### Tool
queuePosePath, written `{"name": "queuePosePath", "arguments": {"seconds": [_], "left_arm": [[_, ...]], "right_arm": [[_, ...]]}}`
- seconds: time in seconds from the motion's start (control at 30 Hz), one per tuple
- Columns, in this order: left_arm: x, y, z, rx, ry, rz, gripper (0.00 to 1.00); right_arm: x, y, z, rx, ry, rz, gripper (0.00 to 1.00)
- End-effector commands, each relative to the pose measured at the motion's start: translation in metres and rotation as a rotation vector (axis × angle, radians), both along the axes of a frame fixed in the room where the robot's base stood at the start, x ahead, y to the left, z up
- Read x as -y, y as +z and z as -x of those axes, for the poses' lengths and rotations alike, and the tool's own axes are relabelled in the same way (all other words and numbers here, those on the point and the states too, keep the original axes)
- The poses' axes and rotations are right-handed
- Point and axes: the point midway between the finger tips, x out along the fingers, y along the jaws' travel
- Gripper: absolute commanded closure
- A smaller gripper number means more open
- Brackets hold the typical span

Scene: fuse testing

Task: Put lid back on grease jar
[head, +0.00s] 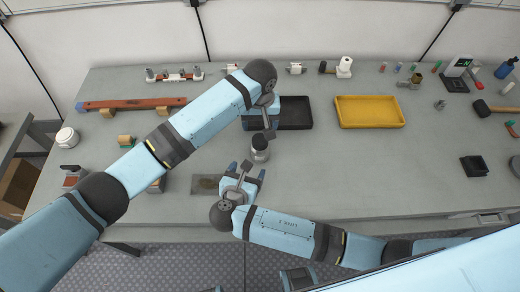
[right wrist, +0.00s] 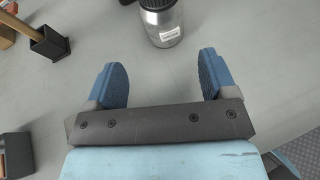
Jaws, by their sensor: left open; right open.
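My right gripper (head: 247,172) is open and empty on the near side of the jar. In the right wrist view its fingers (right wrist: 163,78) are apart, with the jar beyond them.
A black tray (head: 296,125) lies behind the jar, partly hidden by my left gripper. A yellow tray (head: 370,111) is to its right. A white jar (head: 67,137) stands far left. A small black holder (head: 474,166) is at right. The bench (head: 370,185) is clear right of the jar.

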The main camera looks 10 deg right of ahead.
Motion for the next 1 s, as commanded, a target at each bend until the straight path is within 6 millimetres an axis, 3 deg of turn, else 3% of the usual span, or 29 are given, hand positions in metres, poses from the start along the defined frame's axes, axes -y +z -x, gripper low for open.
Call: {"name": "queuePosePath", "arguments": {"seconds": [0.3,0.5,1.0], "left_arm": [[0.0,0.0,0.0,0.0,0.0,0.0,0.29],[0.0,0.0,0.0,0.0,0.0,0.0,0.29],[0.0,0.0,0.0,0.0,0.0,0.0,0.29]], "right_arm": [[0.03,-0.024,-0.052,0.0,-0.001,0.003,0.22],[0.044,-0.036,-0.074,0.0,-0.001,0.003,0.22],[0.05,-0.041,-0.084,-0.001,0.0,-0.001,0.22]]}}
